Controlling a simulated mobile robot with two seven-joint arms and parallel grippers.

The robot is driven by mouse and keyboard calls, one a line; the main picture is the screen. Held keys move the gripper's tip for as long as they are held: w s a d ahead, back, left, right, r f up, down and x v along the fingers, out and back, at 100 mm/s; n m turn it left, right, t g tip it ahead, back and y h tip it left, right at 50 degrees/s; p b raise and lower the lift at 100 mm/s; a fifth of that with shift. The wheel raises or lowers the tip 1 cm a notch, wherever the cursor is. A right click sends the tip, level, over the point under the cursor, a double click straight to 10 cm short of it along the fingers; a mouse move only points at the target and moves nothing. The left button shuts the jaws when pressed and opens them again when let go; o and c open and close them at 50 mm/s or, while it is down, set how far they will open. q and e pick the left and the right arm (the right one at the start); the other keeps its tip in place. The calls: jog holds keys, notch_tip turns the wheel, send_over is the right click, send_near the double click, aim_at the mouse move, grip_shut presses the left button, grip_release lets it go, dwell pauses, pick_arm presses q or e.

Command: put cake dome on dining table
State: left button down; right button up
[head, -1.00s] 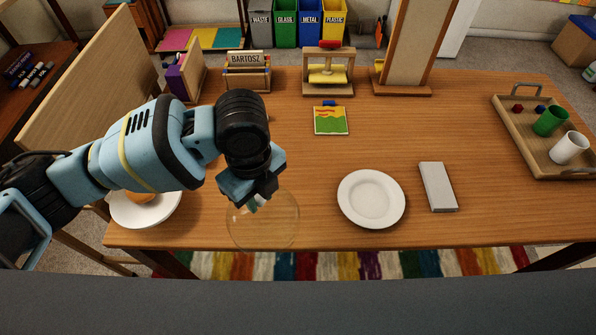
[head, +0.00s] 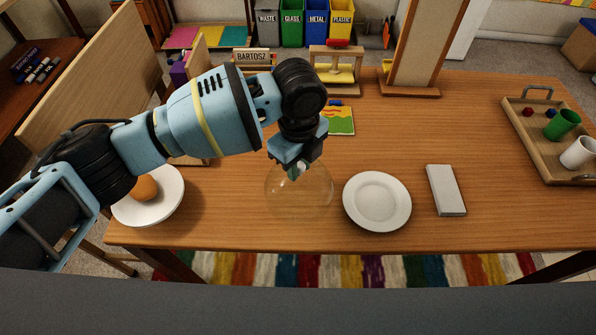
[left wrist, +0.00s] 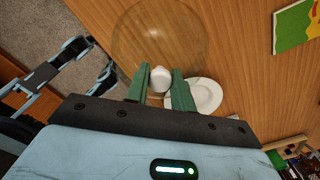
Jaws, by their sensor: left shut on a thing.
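The clear cake dome (head: 300,195) hangs under my left gripper (head: 298,168), which is shut on its knob. In the left wrist view the two green fingers (left wrist: 161,88) close around the pale knob, and the dome's round glass (left wrist: 158,35) shows beyond them. The dome is over the wooden dining table (head: 480,130), just left of an empty white plate (head: 377,201). I cannot tell whether its rim touches the table. A white plate with an orange-brown round item (head: 145,188) is at the table's left end. My right gripper is not in view.
A grey-white slab (head: 446,190) lies right of the empty plate. A wooden tray (head: 545,155) with a green cup and a white cup is at the right. A colourful card (head: 340,119) and wooden stands are at the back. The front right of the table is clear.

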pick_arm(q)
jog(key=shift+a+f, duration=0.1)
jog(key=shift+f, duration=1.6)
jog(key=c, duration=1.2)
grip_release()
jog(key=shift+r, duration=0.15)
notch_tip(320, 180, up, 12)
jog(key=shift+r+p, duration=0.1)
jog(key=shift+p, duration=0.25)
